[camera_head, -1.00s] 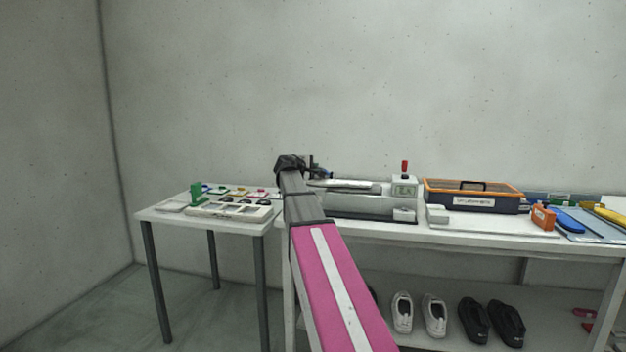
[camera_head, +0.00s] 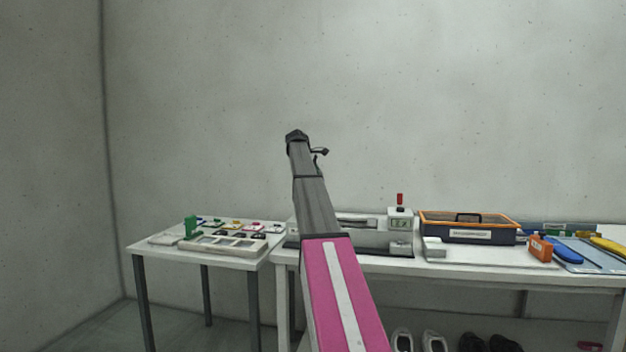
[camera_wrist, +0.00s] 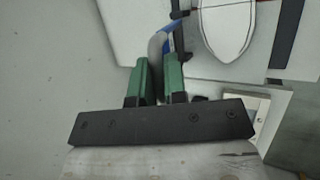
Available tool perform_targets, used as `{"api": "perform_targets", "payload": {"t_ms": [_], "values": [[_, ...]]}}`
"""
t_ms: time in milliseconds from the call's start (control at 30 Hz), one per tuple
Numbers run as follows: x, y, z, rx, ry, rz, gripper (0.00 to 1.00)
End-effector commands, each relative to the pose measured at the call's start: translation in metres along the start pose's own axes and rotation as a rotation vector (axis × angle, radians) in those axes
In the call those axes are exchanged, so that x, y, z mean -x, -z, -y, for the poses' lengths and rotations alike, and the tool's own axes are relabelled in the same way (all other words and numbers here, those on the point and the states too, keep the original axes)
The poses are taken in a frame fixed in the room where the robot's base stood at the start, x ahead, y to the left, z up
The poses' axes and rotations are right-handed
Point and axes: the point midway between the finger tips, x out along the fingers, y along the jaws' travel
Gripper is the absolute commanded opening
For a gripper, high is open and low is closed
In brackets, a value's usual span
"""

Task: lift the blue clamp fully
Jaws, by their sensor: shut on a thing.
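In the wrist view my gripper (camera_wrist: 158,72) has its two green fingers closed around a thin grey and blue piece. This looks like the blue clamp (camera_wrist: 171,27), with its blue part showing past the fingertips. The lower part of it is hidden between the fingers. In the head view my arm's raised end stands against the wall, above the bench. The gripper's fingers and the clamp cannot be made out there.
The long bench (camera_head: 480,266) holds a grey press machine (camera_head: 400,222), an orange-rimmed box (camera_head: 468,228) and an orange block (camera_head: 541,248). The small table (camera_head: 262,262) at left holds a tray and small coloured parts.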

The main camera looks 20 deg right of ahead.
Motion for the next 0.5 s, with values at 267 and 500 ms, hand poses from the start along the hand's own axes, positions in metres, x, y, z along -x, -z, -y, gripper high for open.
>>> {"api": "perform_targets", "payload": {"t_ms": [267,500], "values": [[-0.011,0.004,-0.040,-0.005,-0.008,0.003,0.00],[-0.025,0.010,-0.067,-0.005,-0.009,0.004,0.00]]}}
